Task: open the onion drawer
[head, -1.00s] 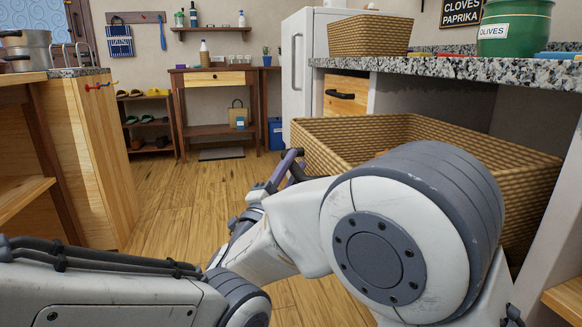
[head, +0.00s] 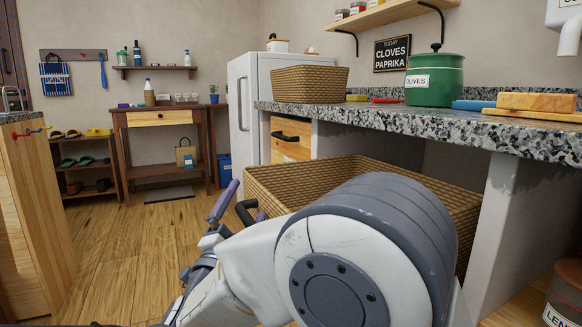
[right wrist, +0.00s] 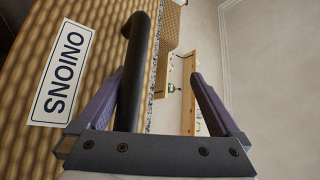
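The onion drawer (head: 345,172) is a woven tan basket that juts out from under the stone counter in the head view. Its white ONIONS label (right wrist: 62,75) faces the right wrist camera. Its black bar handle (right wrist: 136,60) also shows in part in the head view (head: 245,211). My right gripper (right wrist: 157,80) is open, with purple fingers on either side of the handle. The handle lies close to the left finger in the wrist view; I cannot tell if they touch. My right arm hides much of the basket front. My left gripper is out of view.
The granite counter (head: 400,122) above carries a wicker basket (head: 310,84), a green OLIVES pot (head: 434,80) and an orange block (head: 537,102). A wooden drawer (head: 291,138) and white fridge (head: 243,100) stand beyond. Open wood floor (head: 120,255) lies to the left.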

